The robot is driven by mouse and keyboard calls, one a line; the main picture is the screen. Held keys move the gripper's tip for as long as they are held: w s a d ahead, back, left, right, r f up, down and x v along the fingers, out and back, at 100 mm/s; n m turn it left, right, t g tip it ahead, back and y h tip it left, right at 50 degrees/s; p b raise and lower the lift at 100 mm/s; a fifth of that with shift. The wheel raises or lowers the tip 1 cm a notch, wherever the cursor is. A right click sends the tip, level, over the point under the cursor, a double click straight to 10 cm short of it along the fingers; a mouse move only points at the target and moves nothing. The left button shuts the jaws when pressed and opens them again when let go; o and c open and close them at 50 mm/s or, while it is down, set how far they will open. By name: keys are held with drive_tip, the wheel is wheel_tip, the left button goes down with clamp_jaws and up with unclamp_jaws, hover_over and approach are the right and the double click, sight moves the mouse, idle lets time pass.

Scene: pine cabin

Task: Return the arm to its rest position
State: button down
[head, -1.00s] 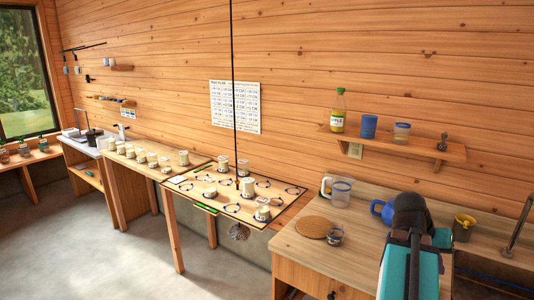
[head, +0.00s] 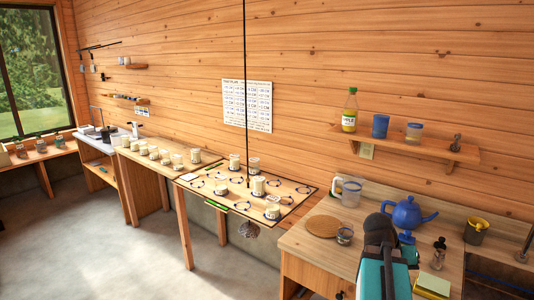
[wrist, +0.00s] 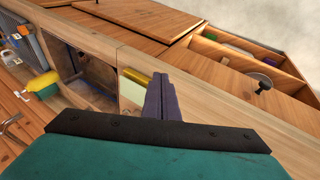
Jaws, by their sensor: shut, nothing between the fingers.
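My arm shows in the head view at the lower right, with a teal link and a dark end over the wooden counter (head: 300,238). In the wrist view my gripper (wrist: 162,85) appears as dark purple-grey fingers, closed together and empty. The fingers point past the counter edge, above the cabinet fronts. The fingertips cannot be made out in the head view.
A blue teapot (head: 409,213), clear jug (head: 350,192), round board (head: 322,226), glass jar (head: 344,236), yellow pad (head: 433,285) and dark cup (head: 476,231) stand around my arm. An open drawer (wrist: 262,72) juts out in the wrist view.

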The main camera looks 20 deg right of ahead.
drive_tip(key=w+a+f+n+g+y, duration=0.1)
drive_tip(key=a+f+n, duration=0.2)
drive_tip(key=a+f, duration=0.8)
drive_tip(key=w+a+f+n+g+y, duration=0.1)
drive_tip(key=a+f+n, duration=0.1)
drive_tip(key=a+f, duration=1)
drive_tip(key=s+a+f+n+g+y, duration=0.1)
drive_tip(key=s+a+f+n, duration=0.1)
drive_tip(key=s+a+f, duration=0.6)
drive_tip(key=s+a+f+n+y+b, duration=0.1)
drive_tip(key=s+a+f, duration=0.7)
drive_tip(key=f, duration=0.8)
drive_tip(key=a+n+y, duration=0.1)
drive_tip(key=a, duration=0.2)
drive_tip(key=shift+s+a+n+g+y, duration=0.15)
drive_tip(key=shift+n+g+y, duration=0.15)
drive_tip(key=shift+n+g, duration=0.1)
drive_tip(key=shift+f, duration=0.1)
